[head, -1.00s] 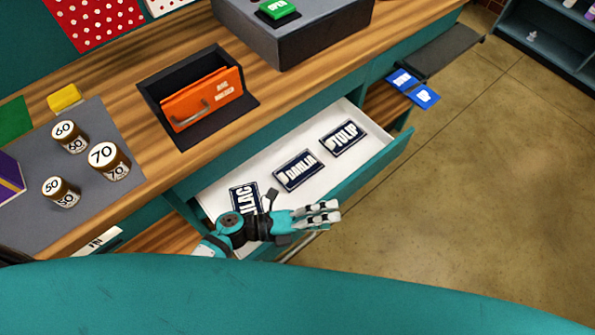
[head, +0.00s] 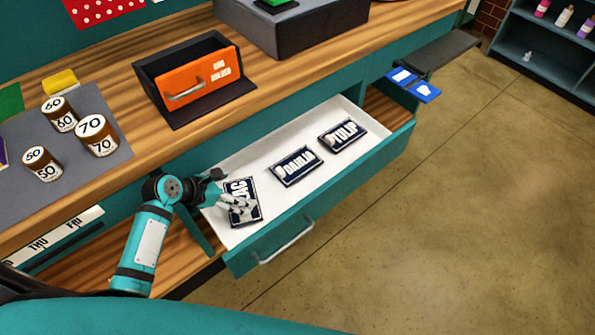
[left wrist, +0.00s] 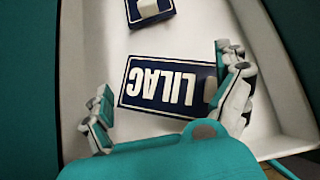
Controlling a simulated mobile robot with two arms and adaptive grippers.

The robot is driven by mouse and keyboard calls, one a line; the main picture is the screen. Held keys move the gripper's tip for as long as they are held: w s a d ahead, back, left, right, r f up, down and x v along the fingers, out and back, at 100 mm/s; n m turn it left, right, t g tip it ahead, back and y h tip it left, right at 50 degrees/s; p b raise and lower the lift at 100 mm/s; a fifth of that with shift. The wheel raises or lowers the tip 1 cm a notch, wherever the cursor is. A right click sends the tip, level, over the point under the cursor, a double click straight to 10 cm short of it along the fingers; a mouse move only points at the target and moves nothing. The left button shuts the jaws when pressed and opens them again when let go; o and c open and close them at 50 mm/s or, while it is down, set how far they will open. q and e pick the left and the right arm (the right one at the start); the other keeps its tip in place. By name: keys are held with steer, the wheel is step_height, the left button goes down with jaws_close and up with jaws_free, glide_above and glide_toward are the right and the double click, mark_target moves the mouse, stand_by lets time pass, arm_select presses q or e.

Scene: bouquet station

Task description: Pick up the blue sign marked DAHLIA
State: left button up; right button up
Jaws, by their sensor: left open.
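The blue DAHLIA sign (head: 296,167) lies flat in the middle of an open white-lined drawer (head: 232,236). The TULIP sign (head: 343,134) lies to its right and the LILAC sign (head: 241,207) to its left. My left gripper (head: 226,192) is open over the LILAC sign and partly covers it. In the left wrist view, the open fingers (left wrist: 170,98) sit on either side of the LILAC sign (left wrist: 165,86), and part of another blue sign (left wrist: 149,12) shows at the top edge. My right gripper is not in view.
The drawer front has a metal handle (head: 286,243). Above it on the wooden counter are an orange-fronted box (head: 199,78) and several brown jars (head: 97,135) on a grey mat. Blue cards (head: 413,84) lie at the right. Open floor (head: 450,210) is at the right.

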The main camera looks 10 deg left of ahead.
arm_select(q)
glide_toward(279, 171)
steer(key=x, duration=0.3)
steer(key=shift+f, duration=0.5)
steer(key=b+x, duration=0.1)
steer(key=x, duration=0.4)
steer(key=shift+w+d, duration=0.25)
steer(key=shift+w, duration=0.1)
steer(key=c, duration=1.6)
steer(key=shift+r, duration=0.1)
steer(key=shift+c, duration=0.2)
